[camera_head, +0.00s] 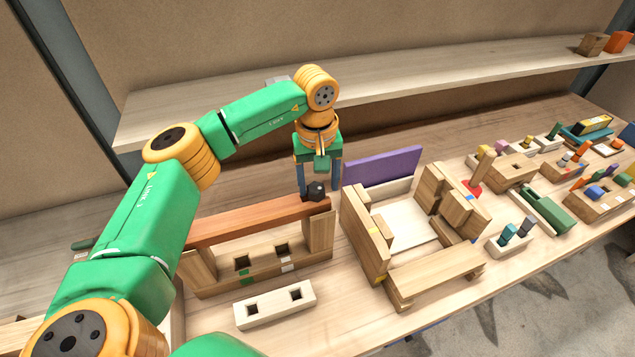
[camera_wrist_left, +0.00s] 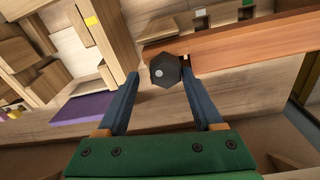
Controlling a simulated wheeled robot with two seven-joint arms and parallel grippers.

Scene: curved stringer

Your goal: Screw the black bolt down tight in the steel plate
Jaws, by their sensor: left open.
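The black bolt (camera_head: 316,190) shows as a dark hex head at the right end of a reddish-brown beam (camera_head: 250,219). In the left wrist view the bolt head (camera_wrist_left: 166,71) is seen from above, with a light dot at its centre. My left gripper (camera_head: 319,187) points down at the bolt. Its two blue-grey fingers are open. In the wrist view the bolt head lies between the fingertips (camera_wrist_left: 160,72), nearer the right one; I cannot tell whether that finger touches it. I cannot make out a steel plate. The bolt's shank is hidden. My right gripper is not in view.
The beam rests on a wooden frame (camera_head: 262,263) with square holes. A pale two-hole block (camera_head: 274,305) lies in front. A wooden box assembly (camera_head: 365,245) and a purple panel (camera_head: 382,167) stand to the right. A shelf (camera_head: 400,88) runs behind my arm.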

